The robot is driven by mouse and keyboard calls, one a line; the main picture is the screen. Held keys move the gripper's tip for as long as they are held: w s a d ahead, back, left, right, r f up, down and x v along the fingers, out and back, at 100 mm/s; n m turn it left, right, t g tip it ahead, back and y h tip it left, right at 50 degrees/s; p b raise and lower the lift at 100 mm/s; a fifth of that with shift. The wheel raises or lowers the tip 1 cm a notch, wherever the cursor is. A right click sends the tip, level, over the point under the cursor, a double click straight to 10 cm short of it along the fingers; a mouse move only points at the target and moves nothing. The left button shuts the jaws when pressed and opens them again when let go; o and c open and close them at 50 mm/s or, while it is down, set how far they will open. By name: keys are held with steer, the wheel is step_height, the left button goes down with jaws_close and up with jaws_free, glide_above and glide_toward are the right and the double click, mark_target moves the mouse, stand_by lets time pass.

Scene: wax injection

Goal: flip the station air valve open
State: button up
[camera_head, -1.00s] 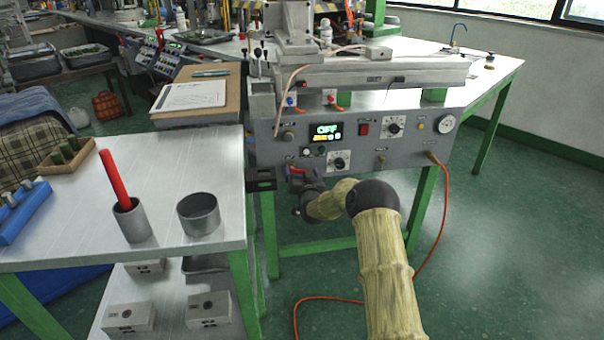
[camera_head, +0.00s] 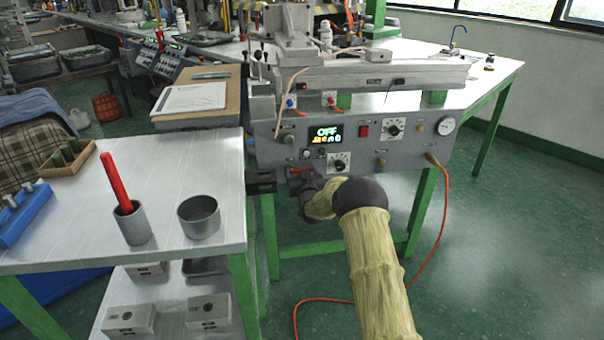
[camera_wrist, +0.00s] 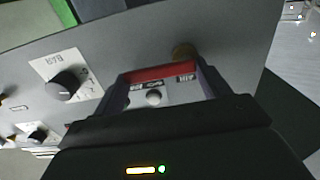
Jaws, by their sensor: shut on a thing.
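The station air valve shows as a red lever (camera_wrist: 160,73) on the grey panel in the wrist view, with a small round boss and labels just below it. In the head view a little of the red lever (camera_head: 299,170) shows at the panel's lower left edge. My gripper (camera_wrist: 158,80) has one finger at each end of the lever and is shut on it. In the head view my gripper (camera_head: 303,184) is dark and partly hidden behind my wrist. The lever runs nearly across the wrist picture, slightly tilted.
A metal table (camera_head: 90,220) with a cup and a red stick stands left. The right floor is clear.

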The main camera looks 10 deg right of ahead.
steer(key=o, duration=1.4)
steer(key=shift+s, duration=0.1)
steer(key=s+p, duration=0.3)
steer(key=s, duration=1.4)
steer(key=shift+d, duration=0.2)
steer(key=shift+s, duration=0.1)
